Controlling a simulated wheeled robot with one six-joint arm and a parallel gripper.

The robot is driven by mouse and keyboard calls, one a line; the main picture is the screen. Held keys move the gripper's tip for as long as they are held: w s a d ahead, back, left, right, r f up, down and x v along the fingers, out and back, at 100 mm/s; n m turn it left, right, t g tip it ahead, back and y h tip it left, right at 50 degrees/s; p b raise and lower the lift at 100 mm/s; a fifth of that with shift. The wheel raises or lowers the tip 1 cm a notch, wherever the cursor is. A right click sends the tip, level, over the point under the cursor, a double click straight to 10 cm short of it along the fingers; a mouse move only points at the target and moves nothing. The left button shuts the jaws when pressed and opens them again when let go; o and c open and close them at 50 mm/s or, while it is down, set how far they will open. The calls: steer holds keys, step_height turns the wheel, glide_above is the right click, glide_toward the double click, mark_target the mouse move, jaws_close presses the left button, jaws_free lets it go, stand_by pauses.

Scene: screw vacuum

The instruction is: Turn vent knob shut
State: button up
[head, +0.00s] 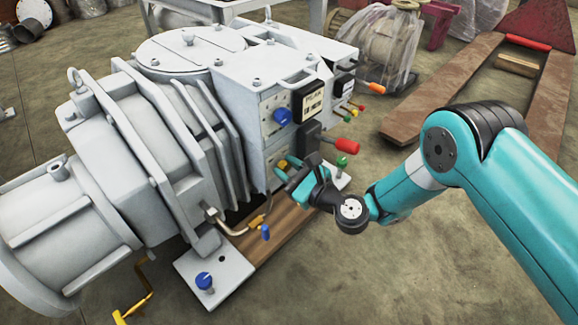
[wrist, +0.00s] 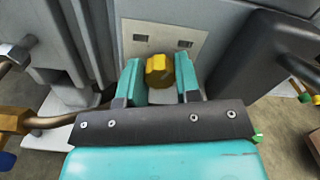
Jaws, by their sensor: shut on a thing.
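A yellow faceted knob (wrist: 158,71) sits on a light plate (wrist: 150,42) on the side of the grey vacuum pump (head: 170,115). In the head view the knob (head: 282,163) shows small, partly hidden by my gripper. My gripper (head: 290,176) reaches the pump's near side from the right. In the wrist view its two teal fingers (wrist: 160,78) stand one on each side of the knob, shut on it. No label on the knob can be read in either view.
A blue knob (head: 282,117) sits above on the panel, beside a black gauge box (head: 312,97). A red knob (head: 346,146) and green knob (head: 341,162) are close right of my gripper. A brass pipe fitting (wrist: 14,121) stands at left. Open floor (head: 400,270) lies in front.

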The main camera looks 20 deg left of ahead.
steer(key=n+p, duration=0.2)
steer(key=n, duration=0.5)
steer(key=shift+s+a+n, duration=0.1)
steer(key=shift+s+n, duration=0.05)
steer(key=shift+n, duration=0.15)
steer(key=n+p, duration=0.3)
steer(key=n, duration=0.3)
steer(key=shift+n, duration=0.4)
steer(key=o, duration=0.9)
